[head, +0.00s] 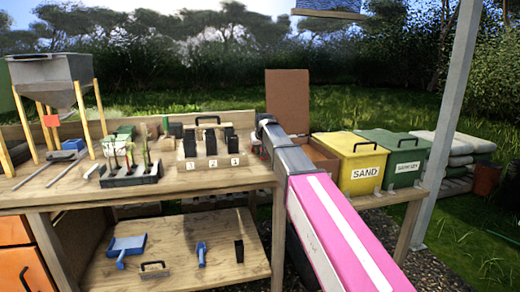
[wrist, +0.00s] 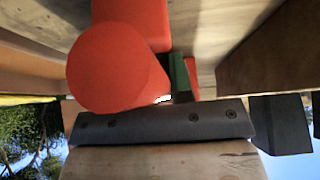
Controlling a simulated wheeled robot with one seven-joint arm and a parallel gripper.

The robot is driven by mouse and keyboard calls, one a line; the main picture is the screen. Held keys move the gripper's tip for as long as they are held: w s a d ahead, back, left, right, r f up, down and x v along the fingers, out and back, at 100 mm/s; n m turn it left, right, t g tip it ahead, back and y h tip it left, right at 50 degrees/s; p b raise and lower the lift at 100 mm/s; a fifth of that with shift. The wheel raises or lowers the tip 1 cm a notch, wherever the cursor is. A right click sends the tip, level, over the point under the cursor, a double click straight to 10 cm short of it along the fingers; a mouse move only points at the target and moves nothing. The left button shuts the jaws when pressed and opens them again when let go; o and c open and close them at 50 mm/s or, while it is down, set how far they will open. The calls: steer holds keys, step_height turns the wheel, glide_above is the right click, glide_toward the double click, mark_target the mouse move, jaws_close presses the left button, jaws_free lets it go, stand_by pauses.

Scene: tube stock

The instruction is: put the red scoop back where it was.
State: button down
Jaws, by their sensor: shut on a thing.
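The red scoop (wrist: 118,68) fills the upper middle of the wrist view, very close to the camera. Its rounded red end faces me and a red part runs on behind it. My gripper (head: 260,148) is at the far end of my pink arm in the head view, over the right end of the wooden bench (head: 215,181), and is shut on the scoop. Its fingertips are mostly hidden by my own arm in the head view. I cannot tell whether the scoop touches anything else.
A dark metal strip with screws (wrist: 160,125) on wood lies close by in the wrist view. Numbered blocks (head: 212,162) and a plant rack (head: 130,176) stand left on the bench. The yellow sand bin (head: 361,165) stands right. A blue dustpan (head: 126,246) lies on the lower shelf.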

steer(key=c, duration=1)
jaws_free()
steer(key=shift+r, duration=0.25)
steer(key=v, duration=1.2)
steer(key=shift+r, duration=0.4)
